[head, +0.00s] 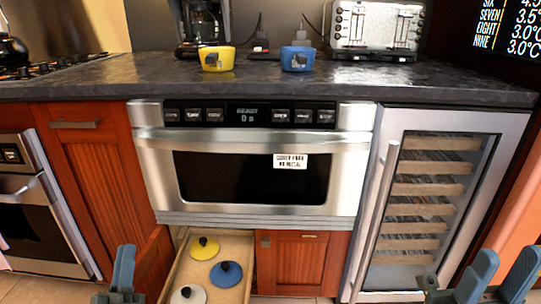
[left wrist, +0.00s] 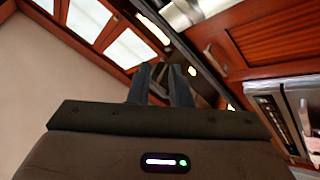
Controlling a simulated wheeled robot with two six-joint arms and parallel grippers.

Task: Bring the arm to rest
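My left gripper (head: 125,262) is at the lower left of the head view, left of the open drawer and apart from it. In the left wrist view its two fingers (left wrist: 160,72) stand a little apart with nothing held between them. My right gripper (head: 507,260) is at the lower right, in front of the glass-door cooler. Its two fingers are spread and empty. The rest of both arms is mostly out of the head view.
The drawer (head: 232,240) under the closed microwave (head: 250,178) is open, holding yellow, blue and white lids. A yellow bowl (head: 217,59) and a blue bowl (head: 297,58) stand on the counter (head: 100,80). A wine cooler (head: 430,190) stands at right.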

